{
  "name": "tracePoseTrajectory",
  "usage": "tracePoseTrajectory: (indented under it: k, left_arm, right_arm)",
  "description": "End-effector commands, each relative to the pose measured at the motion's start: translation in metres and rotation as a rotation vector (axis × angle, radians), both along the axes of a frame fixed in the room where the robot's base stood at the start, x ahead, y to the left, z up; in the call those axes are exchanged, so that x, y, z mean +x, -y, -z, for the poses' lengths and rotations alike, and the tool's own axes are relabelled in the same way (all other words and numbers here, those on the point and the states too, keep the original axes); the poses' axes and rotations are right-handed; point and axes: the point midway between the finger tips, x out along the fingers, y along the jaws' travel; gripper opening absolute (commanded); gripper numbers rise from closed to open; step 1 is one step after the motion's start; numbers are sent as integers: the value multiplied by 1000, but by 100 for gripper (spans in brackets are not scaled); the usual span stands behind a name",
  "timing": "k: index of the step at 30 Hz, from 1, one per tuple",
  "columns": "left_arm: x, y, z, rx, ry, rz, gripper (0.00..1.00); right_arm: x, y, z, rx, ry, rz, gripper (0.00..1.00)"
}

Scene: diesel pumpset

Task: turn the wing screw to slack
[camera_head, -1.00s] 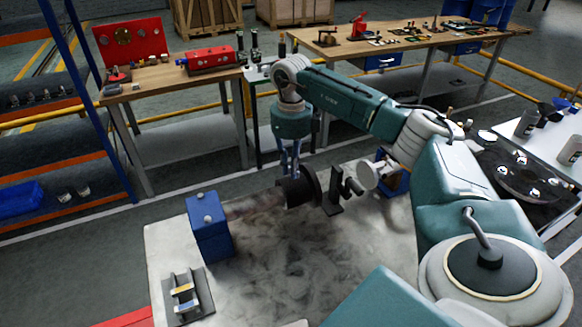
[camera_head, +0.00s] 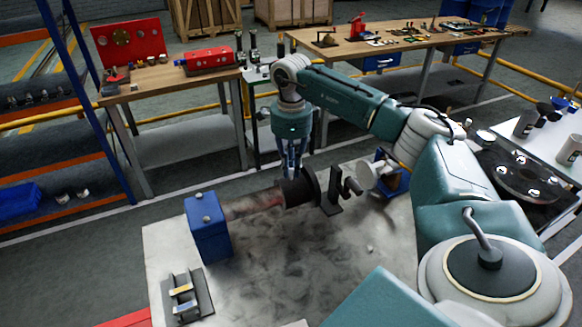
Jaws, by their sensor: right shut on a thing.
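My right gripper (camera_head: 291,172) points straight down at the black drum-like part (camera_head: 298,188) of the pumpset. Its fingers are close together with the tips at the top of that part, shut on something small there. The wing screw itself cannot be made out; it is hidden between the fingertips. A brownish shaft (camera_head: 255,203) runs left from the black part to a blue block (camera_head: 207,228). My left gripper is not in view.
A black bracket (camera_head: 331,195) and a pale round part (camera_head: 364,175) stand just right of the gripper. A grey rack (camera_head: 186,297) lies at the front left of the stained bench top (camera_head: 290,260). The bench front is mostly clear.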

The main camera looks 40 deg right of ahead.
Motion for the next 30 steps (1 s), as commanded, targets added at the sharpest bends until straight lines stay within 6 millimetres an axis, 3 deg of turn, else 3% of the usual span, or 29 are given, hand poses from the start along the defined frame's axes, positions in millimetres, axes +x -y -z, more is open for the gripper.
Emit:
tracePoseTrajectory:
  k: [17, 18, 20, 30]
  left_arm:
    - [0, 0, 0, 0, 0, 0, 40]
    - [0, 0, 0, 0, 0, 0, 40]
    - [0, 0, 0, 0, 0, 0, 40]
    - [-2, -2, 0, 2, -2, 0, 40]
  right_arm:
    - [2, 2, -3, -2, 10, -28, 0]
    - [2, 2, -4, -2, 10, -28, 20]
    - [2, 2, -3, -1, 9, -27, 32]
    - [1, 1, -3, -1, 4, -29, 33]
